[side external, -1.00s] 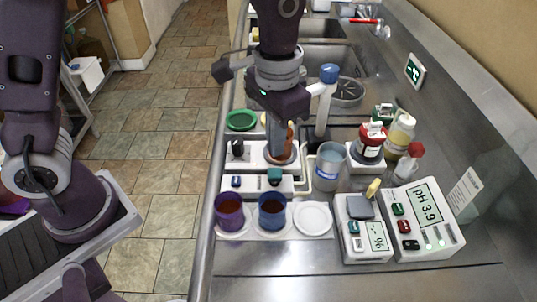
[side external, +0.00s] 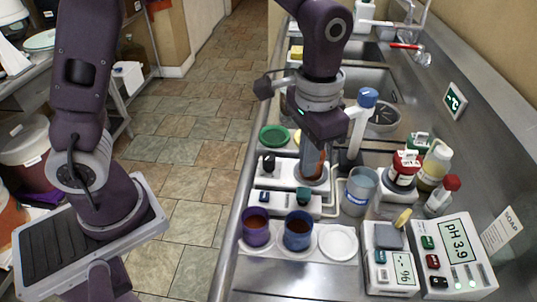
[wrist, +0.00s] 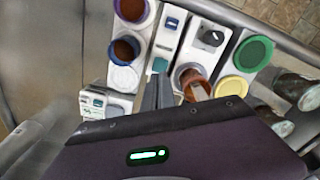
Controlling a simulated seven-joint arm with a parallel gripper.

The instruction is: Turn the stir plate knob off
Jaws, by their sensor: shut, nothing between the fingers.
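A white stir plate (side external: 284,175) with a black knob (side external: 268,163) at its left stands on the steel bench. My gripper (wrist: 158,82) is shut and empty, beside the vessel in the wrist view and apart from the knob. In the side view my gripper (side external: 309,150) is low over the stir plate's right part, and its fingertips are hard to make out.
A white unit (side external: 283,206) with a blue switch and teal knob (side external: 303,195) lies in front. Purple (side external: 255,230) and blue (side external: 298,230) buckets stand nearer. A clear beaker (side external: 360,190) and a blue-topped upright tool (side external: 367,98) crowd the right. The bench's left edge is close.

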